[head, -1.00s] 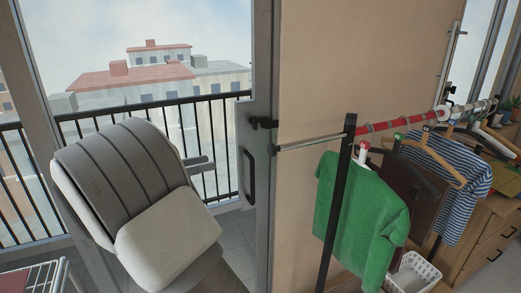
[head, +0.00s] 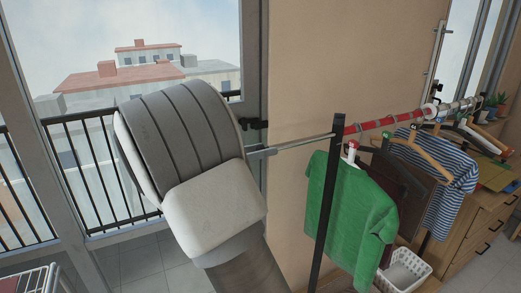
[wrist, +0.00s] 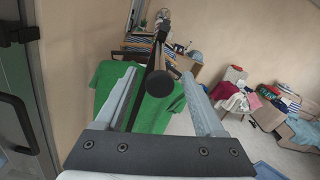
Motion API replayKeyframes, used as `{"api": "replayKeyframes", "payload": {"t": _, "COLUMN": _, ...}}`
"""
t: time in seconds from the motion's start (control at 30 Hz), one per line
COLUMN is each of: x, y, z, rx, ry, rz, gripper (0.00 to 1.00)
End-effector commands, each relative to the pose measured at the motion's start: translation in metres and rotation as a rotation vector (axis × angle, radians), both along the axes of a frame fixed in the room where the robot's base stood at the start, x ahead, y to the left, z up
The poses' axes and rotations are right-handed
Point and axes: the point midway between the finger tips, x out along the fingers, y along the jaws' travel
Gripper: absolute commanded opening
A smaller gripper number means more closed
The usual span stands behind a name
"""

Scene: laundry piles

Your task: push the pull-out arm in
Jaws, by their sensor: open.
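The pull-out arm (head: 307,140) is a thin silver rod. It sticks out leftward from the black post (head: 328,185) of a clothes rack. In the wrist view a round black cap (wrist: 159,84), seemingly its end, shows end-on between my fingers. My gripper (head: 270,151) is open at the rod's left end, with the fingers pointing toward the post. In the wrist view my gripper (wrist: 159,76) has one finger on each side of the cap, with gaps visible. Whether anything touches the cap, I cannot tell. My wrist hides the near side in the head view.
A green shirt (head: 350,215) and other clothes hang from the red rail (head: 385,122). A white basket (head: 405,270) stands below. A glass door with a dark handle (wrist: 18,120) is close on the left. A beige wall (head: 295,70) stands behind the rod.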

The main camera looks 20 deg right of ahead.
Motion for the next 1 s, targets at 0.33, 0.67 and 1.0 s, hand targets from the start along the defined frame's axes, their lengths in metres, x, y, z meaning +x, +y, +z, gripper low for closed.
{"api": "replayKeyframes", "payload": {"t": 0.33, "x": 0.0001, "y": -0.0049, "z": -0.0002, "rx": 0.001, "ry": 0.0, "rz": 0.001, "gripper": 0.71}}
{"api": "replayKeyframes", "payload": {"t": 0.67, "x": 0.0001, "y": -0.0046, "z": -0.0002, "rx": 0.001, "ry": 0.0, "rz": 0.001, "gripper": 0.13}}
{"api": "replayKeyframes", "payload": {"t": 1.0, "x": 0.0001, "y": -0.0044, "z": -0.0001, "rx": 0.001, "ry": 0.0, "rz": 0.001, "gripper": 0.0}}
